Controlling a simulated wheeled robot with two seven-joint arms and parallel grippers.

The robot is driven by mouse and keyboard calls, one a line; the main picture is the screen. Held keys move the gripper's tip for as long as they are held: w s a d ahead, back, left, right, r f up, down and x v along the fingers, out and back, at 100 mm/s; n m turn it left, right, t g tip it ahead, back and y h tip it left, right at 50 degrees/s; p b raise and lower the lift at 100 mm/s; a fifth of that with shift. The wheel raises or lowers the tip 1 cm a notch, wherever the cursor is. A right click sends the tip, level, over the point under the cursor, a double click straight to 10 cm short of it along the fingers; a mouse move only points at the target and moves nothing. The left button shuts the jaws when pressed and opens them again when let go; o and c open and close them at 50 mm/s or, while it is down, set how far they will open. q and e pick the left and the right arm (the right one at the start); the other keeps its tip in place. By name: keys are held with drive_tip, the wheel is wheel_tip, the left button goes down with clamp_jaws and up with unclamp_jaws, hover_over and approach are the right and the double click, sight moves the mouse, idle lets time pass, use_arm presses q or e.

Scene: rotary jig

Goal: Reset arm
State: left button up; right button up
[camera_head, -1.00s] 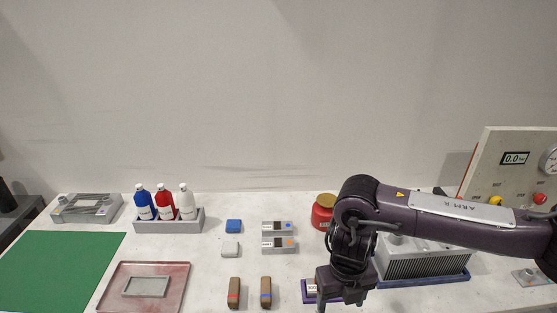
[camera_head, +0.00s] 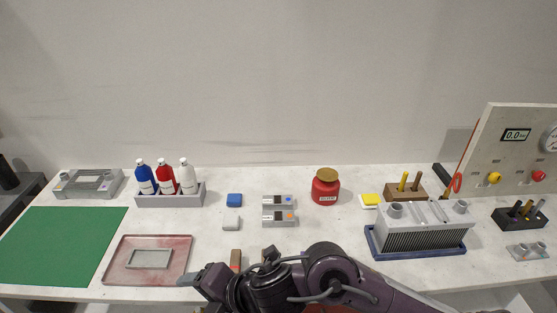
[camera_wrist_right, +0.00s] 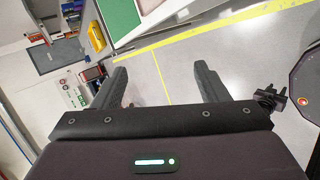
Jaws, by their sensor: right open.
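My right arm crosses the bottom centre of the head view. My right gripper (camera_head: 196,284) is in front of the table's near edge, below the reddish tray. In the right wrist view the two fingers of my right gripper (camera_wrist_right: 160,85) are spread apart with nothing between them, above the grey floor with yellow lines. My left gripper is not in view.
On the table stand a reddish tray (camera_head: 183,262), a green mat (camera_head: 60,245), a bottle rack (camera_head: 170,200), a red jar (camera_head: 326,190), a finned block (camera_head: 425,235) and a gauge panel (camera_head: 515,150). Two brown-handled pieces (camera_head: 236,258) are partly hidden by my arm.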

drive_tip(key=w+d+r+m+t+h, duration=0.1)
drive_tip(key=w+d+m+t+h, duration=0.15)
drive_tip(key=d+m, duration=0.55)
drive_tip(key=w+d+r+m+t+h, duration=0.1)
drive_tip(key=w+d+m+t+h, duration=0.3)
drive_tip(key=m, duration=0.6)
drive_tip(key=s+d+f+m+g+h, duration=0.1)
drive_tip(key=s+d+f+m+g, duration=0.2)
drive_tip(key=s+d+f+m, duration=0.5)
drive_tip(key=s+d+f+m+g+h, duration=0.25)
drive_tip(key=s+d+m+g, duration=0.2)
drive_tip(key=d, duration=0.85)
wheel_tip(320, 180, down, 33)
drive_tip(key=s+b, duration=0.3)
drive_tip(key=s+d+f+g+b, duration=0.1)
drive_tip(key=s+d+f, duration=0.1)
drive_tip(key=s+f, duration=0.7)
drive_tip(key=s+d+f+n+b, duration=0.1)
drive_tip(key=s+d+f, duration=0.1)
drive_tip(key=s+f, duration=0.8)
drive_tip(key=shift+s+f+g, duration=0.15)
drive_tip(key=shift+f+g, duration=0.25)
drive_tip(key=shift+f, duration=0.35)
